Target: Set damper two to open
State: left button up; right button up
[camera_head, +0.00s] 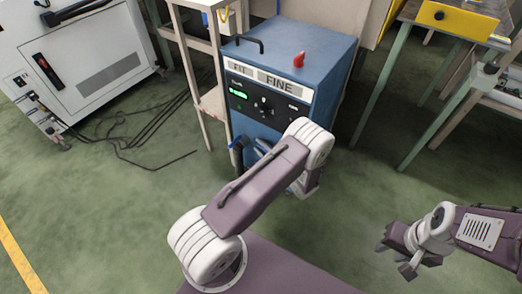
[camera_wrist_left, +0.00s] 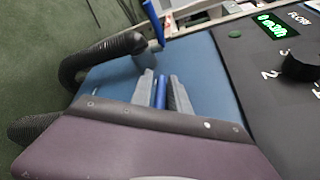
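The blue machine cabinet (camera_head: 335,75) stands at the centre, with a dark front panel. A blue lever (camera_head: 238,143) sticks out at its left front edge. It appears upright in the left wrist view (camera_wrist_left: 153,20). A second blue lever (camera_wrist_left: 161,92) lies between the grey fingers of my left gripper (camera_wrist_left: 162,95), which look closed against its sides. In the head view my left arm hides most of that gripper. Which lever is damper two cannot be read. My right gripper (camera_head: 394,259) is open and empty at the lower right, over the floor.
The panel has a green display (camera_wrist_left: 272,25) and a black knob (camera_wrist_left: 300,66). A red part (camera_head: 299,60) sits on top of the cabinet. A wooden stand (camera_head: 198,45) is close on the left; a green-legged table (camera_head: 388,85) stands right. Cables lie on the left floor.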

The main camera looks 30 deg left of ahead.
pick_arm(q)
jog(key=shift+a, duration=0.1)
jog(key=shift+c, duration=0.3)
grip_shut()
dwell(1.1)
